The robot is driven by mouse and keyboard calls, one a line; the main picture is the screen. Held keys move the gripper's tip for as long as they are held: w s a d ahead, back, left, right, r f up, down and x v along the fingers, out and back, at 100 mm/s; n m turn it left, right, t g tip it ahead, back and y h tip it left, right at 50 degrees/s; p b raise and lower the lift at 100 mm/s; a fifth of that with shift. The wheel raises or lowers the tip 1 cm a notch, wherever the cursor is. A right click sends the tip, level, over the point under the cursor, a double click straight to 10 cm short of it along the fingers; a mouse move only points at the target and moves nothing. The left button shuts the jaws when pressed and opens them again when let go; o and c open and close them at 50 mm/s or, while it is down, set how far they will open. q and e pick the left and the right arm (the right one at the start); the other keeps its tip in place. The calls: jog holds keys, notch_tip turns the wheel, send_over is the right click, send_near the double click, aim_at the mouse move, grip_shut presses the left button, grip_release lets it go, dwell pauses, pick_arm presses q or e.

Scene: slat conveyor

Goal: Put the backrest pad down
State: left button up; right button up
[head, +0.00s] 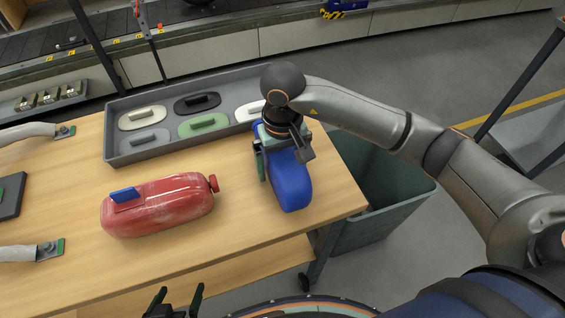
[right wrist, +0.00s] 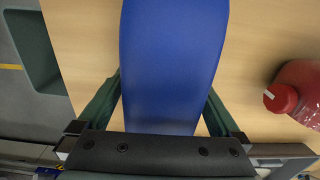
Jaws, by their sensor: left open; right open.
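The backrest pad (head: 290,188) is a long blue padded block lying on the wooden table (head: 245,225) near its right end. My right gripper (head: 283,160) is over the pad's far half, with one finger on each side of it. In the right wrist view the pad (right wrist: 172,60) runs between the two open green fingers; whether they touch its sides is unclear. The right hand hides part of the pad in the head view. My left gripper (head: 177,297) is open and empty at the bottom edge, in front of the table.
A red bottle (head: 165,208) with a blue piece on it lies left of the pad. A grey tray (head: 112,150) with several handled plates stands behind. A green bin (head: 385,200) is beyond the table's right edge. Bare tabletop separates bottle and pad.

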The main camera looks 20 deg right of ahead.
jog(key=shift+r, duration=0.45)
notch_tip(320, 180, up, 11)
jog(key=shift+r, duration=0.2)
dwell(0.4)
